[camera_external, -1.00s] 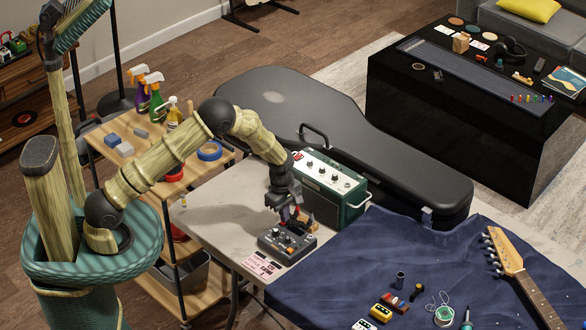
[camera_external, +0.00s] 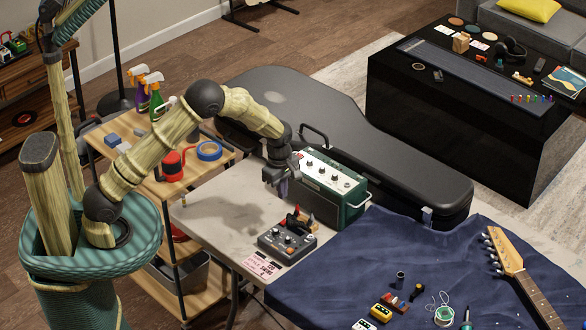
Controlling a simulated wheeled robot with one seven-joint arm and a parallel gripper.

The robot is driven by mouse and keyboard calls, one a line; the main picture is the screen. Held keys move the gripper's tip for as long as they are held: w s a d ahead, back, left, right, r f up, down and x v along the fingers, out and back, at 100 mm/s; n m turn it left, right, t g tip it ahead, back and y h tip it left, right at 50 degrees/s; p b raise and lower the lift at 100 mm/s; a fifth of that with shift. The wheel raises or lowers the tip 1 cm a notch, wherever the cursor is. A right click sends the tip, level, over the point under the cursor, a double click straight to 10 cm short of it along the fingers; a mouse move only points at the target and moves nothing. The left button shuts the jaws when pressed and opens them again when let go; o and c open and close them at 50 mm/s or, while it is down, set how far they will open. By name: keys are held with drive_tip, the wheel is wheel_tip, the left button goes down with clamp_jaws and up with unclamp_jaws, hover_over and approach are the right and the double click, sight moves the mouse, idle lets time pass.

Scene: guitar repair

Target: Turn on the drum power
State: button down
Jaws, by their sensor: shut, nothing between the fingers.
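A small dark grey box (camera_external: 284,246) with knobs and small coloured controls, which looks like the drum unit, lies on the light table. I cannot make out a power switch or a lit lamp at this size. A red and black clip-like item (camera_external: 298,220) stands just behind it. My gripper (camera_external: 282,192) is in the air above and behind the box, left of the green amplifier. It points down, is shut, and touches nothing that I can see.
The green amplifier (camera_external: 328,195) stands close to the right of my gripper. A black guitar case (camera_external: 400,165) lies behind. A blue cloth (camera_external: 350,270) with small tools and pedals covers the right part. The table (camera_external: 205,215) is bare on the left.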

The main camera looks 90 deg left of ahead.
drive_tip(key=shift+r, duration=2.05)
drive_tip(key=b, duration=0.3)
drive_tip(key=shift+s+d+f, duration=0.1)
drive_tip(key=shift+d+f, duration=0.1)
drive_tip(key=shift+f, duration=0.1)
drive_tip(key=b, duration=0.5)
drive_tip(key=shift+s+d+r+t+y, duration=0.3)
drive_tip(key=shift+s+t+y, duration=0.05)
drive_tip(key=shift+t+y, duration=0.05)
